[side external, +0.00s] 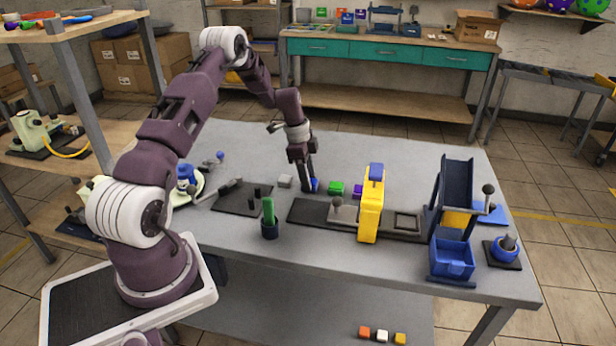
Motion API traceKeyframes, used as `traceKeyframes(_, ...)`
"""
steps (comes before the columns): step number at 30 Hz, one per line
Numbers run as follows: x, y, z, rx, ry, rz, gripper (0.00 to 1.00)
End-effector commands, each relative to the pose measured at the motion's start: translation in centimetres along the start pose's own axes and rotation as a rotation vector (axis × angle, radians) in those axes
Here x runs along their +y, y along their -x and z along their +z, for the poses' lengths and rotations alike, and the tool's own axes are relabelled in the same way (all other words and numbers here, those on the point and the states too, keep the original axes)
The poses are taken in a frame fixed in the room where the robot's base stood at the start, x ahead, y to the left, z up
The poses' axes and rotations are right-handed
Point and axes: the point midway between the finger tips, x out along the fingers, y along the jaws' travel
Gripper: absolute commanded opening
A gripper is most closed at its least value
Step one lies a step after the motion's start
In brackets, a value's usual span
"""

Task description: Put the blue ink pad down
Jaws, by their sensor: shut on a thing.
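The blue ink pad (315,185) is a small blue block low at the tip of my gripper (310,186). My gripper points down and is shut on it, at or just above the grey table top; I cannot tell whether the pad touches the table. The fingers hide part of the pad. It is in a row between a light grey block (285,181) on its left and a green block (336,188) on its right. A purple block (358,189) sits farther right, partly hidden by the yellow machine.
A yellow upright machine (370,210) on a dark base stands right of my gripper. A dark cup with a green item (269,222) stands in front. A blue bin (451,260) with a dark chute is at right. The table (350,150) behind the blocks is clear.

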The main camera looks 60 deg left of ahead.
Motion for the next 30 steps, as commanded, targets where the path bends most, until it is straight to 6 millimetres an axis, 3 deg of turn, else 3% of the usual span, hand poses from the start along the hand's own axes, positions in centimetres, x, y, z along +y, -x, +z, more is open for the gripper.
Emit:
traceKeyframes(1, 0.0, -0.2, 0.0, 0.0, 0.001, 0.001, 0.1)
traceKeyframes(2, 0.0, -0.2, 0.0, 0.0, 0.001, 0.001, 0.41)
traceKeyframes(5, 0.0, -0.2, 0.0, 0.0, 0.0, 0.001, 0.61)
traceKeyframes(16, -0.1, 0.5, 0.0, 0.0, 0.0, -0.002, 0.61)
traceKeyframes(25, -0.1, 8.3, 0.0, 0.0, 0.0, -0.005, 0.61)
traceKeyframes(30, -0.1, 11.3, 0.0, 0.0, 0.0, -0.001, 0.61)
